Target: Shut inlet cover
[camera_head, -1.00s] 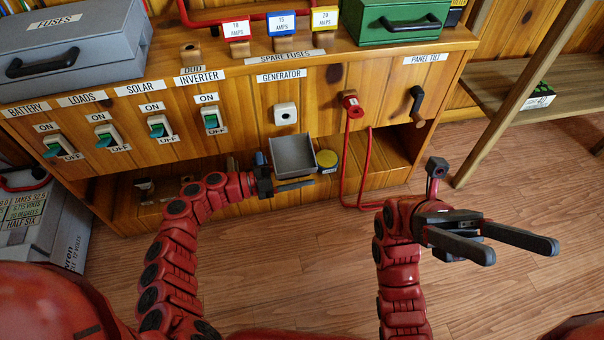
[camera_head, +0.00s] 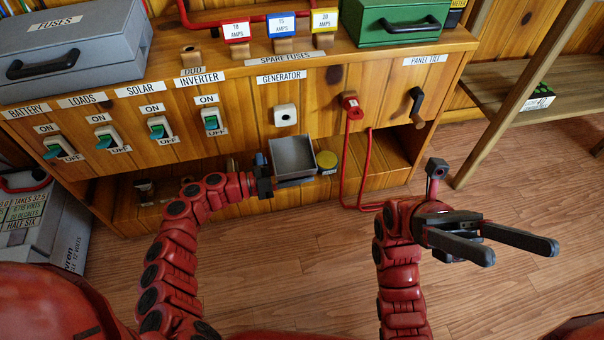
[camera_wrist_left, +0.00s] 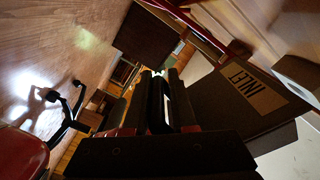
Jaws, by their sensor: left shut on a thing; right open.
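The inlet cover (camera_head: 293,153) is a grey, shallow, open-faced box on the cabinet front, hanging open just below the white round generator inlet (camera_head: 285,115). In the left wrist view, its dark panel bears an INLET label (camera_wrist_left: 252,92). My left gripper (camera_head: 290,182) reaches in from the left at the cover's lower edge and is shut on it. The cover hides most of its fingers in the head view. My right gripper (camera_head: 523,253) is open and empty above the floor at the right, well away from the cover.
A red cable (camera_head: 352,150) hangs from a plug farther right. Several green switches line the panel at left, and a black crank (camera_head: 416,103) is at right. The floor in front is clear.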

